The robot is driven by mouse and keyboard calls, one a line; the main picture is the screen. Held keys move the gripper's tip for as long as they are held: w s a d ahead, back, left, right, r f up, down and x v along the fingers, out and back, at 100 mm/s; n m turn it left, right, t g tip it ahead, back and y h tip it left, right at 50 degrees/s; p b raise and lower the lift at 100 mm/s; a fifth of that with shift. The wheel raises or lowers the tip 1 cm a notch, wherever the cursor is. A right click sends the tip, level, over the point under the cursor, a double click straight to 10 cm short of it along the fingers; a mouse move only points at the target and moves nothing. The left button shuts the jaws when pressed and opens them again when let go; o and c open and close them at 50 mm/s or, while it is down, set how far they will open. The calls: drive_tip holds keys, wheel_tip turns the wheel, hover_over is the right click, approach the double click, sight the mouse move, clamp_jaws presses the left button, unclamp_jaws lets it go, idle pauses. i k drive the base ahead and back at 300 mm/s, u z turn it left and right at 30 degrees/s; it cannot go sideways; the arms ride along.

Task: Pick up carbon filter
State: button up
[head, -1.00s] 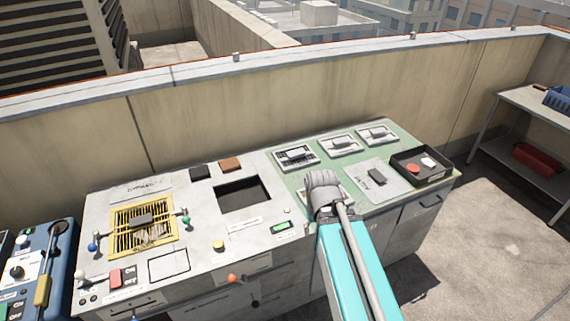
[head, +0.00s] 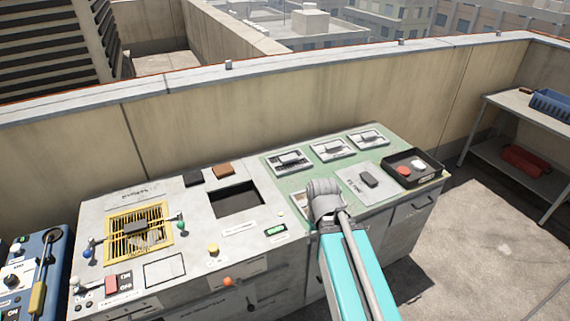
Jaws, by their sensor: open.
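No label that I can read marks the carbon filter, so I cannot tell which piece it is. Pale framed trays with grey pieces stand at the back of the green mat: a left one (head: 289,162), a middle one (head: 332,150) and a right one (head: 368,139). Another pale framed piece (head: 300,203) is partly hidden behind my gripper (head: 324,196). A black block (head: 193,178) and a brown block (head: 224,169) lie at the bench's back. My gripper is seen from behind, over the mat's front; its fingertips are hidden.
A black tray (head: 432,176) with a red and a white disc stands at the bench's right end. A dark opening (head: 235,199), a yellow grille (head: 138,230) and several knobs are on the left half. A shelf table (head: 525,108) stands at right.

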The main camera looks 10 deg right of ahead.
sight(283, 164)
drive_tip(key=z, duration=0.05)
drive_tip(key=i, duration=0.95)
drive_tip(key=u, duration=0.05)
